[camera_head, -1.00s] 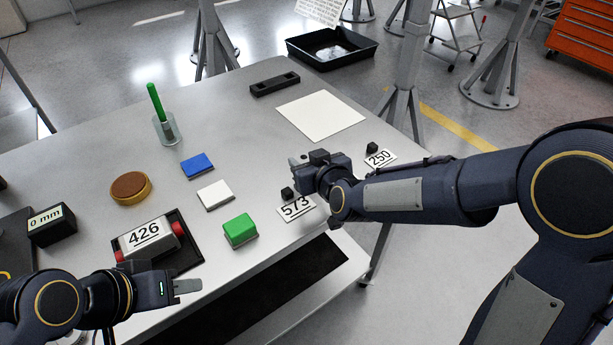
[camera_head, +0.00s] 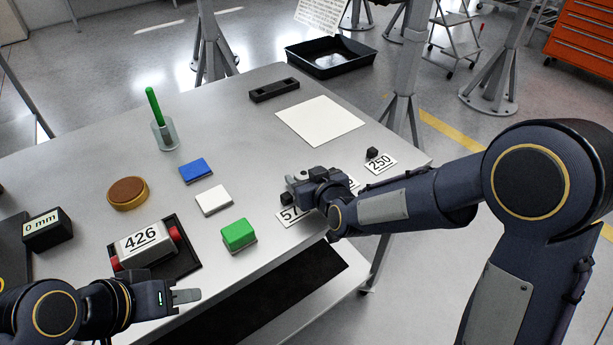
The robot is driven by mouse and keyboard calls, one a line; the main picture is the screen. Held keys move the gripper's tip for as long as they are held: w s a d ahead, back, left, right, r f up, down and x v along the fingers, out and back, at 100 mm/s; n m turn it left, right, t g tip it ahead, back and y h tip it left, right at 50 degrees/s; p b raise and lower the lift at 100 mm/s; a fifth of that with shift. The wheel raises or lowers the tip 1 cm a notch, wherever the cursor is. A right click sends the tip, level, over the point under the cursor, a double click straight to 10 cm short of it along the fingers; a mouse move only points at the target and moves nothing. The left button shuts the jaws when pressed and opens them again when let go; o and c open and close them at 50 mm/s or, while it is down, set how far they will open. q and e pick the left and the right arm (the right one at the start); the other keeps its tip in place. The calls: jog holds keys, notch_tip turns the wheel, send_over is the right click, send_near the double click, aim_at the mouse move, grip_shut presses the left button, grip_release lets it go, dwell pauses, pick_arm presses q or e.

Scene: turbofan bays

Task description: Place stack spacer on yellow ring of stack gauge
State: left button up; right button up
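The stack gauge appears to be the dark unit at the left edge, with a black "0 mm" display box (camera_head: 46,231) on its dark base (camera_head: 14,240). A small part of a yellow ring (camera_head: 5,279) shows on that base, mostly cut off by the frame. I cannot tell for sure which piece is the stack spacer; a round brown disc with a gold rim (camera_head: 128,192) lies flat on the table right of the display. My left gripper (camera_head: 186,296) is over the front edge, below the 426 tray. My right gripper (camera_head: 294,179) is beside the 573 card, holding nothing I can make out.
A black tray (camera_head: 190,262) holds the "426" block (camera_head: 142,240). Blue (camera_head: 196,171), white (camera_head: 214,200) and green (camera_head: 239,234) blocks lie mid-table. A green rod stands in a clear cup (camera_head: 165,135). A white sheet (camera_head: 320,120) and a "250" card (camera_head: 381,164) lie right.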

jog(key=shift+s+r, duration=0.15)
jog(key=shift+r, duration=0.15)
jog(key=p+v, duration=0.1)
jog(key=v, duration=1)
jog(key=shift+s+d, duration=0.25)
jog(key=shift+s, duration=0.05)
jog(key=shift+d, duration=0.1)
